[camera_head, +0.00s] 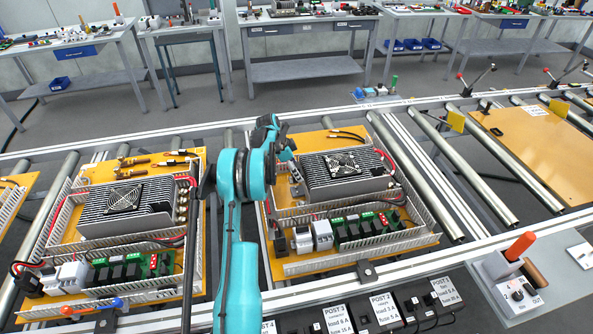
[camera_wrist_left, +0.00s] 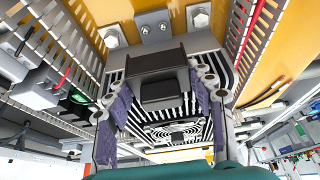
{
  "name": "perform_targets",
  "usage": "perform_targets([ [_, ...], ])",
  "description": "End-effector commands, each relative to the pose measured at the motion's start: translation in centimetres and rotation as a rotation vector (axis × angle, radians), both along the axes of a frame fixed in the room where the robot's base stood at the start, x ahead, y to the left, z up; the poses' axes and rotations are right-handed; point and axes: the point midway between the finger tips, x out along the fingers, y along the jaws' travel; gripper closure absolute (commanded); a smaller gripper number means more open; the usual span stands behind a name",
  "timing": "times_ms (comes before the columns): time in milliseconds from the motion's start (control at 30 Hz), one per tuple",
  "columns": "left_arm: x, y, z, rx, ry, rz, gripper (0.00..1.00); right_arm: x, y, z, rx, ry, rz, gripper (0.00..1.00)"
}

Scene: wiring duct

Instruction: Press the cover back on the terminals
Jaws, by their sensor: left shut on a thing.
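My left gripper (camera_head: 291,164) reaches over the left end of the heat sink (camera_head: 338,175) on the middle board (camera_head: 350,257); my wrist hides part of that spot. In the left wrist view, the gripper (camera_wrist_left: 160,100) has its purple-padded fingers on both sides of a black cover (camera_wrist_left: 160,72) with a raised block, and is shut on it. Just beyond the cover are grey terminals (camera_wrist_left: 154,31) with bolt heads showing on the orange board. The cover overlaps their near edge in this view. I cannot tell if it touches or is seated. My right gripper is out of view.
Slotted wiring ducts (camera_head: 408,186) border the board. Relays and green terminal blocks (camera_head: 365,225) sit at its front. A similar board (camera_head: 90,297) lies to the left. Bare rollers (camera_head: 465,170) lie to the right. A control box with an orange-handled tool (camera_head: 520,246) stands front right.

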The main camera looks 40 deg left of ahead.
Motion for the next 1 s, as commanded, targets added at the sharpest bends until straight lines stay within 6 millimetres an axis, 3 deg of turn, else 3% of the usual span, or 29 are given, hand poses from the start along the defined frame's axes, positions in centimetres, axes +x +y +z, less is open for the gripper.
perform_targets([
  [433,0.0,0.0,-4.4,0.0,0.0,0.0,0.74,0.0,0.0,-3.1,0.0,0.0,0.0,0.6],
  [1000,0.0,0.0,-4.8,0.0,0.0,0.0,0.74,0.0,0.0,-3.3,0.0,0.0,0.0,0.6],
])
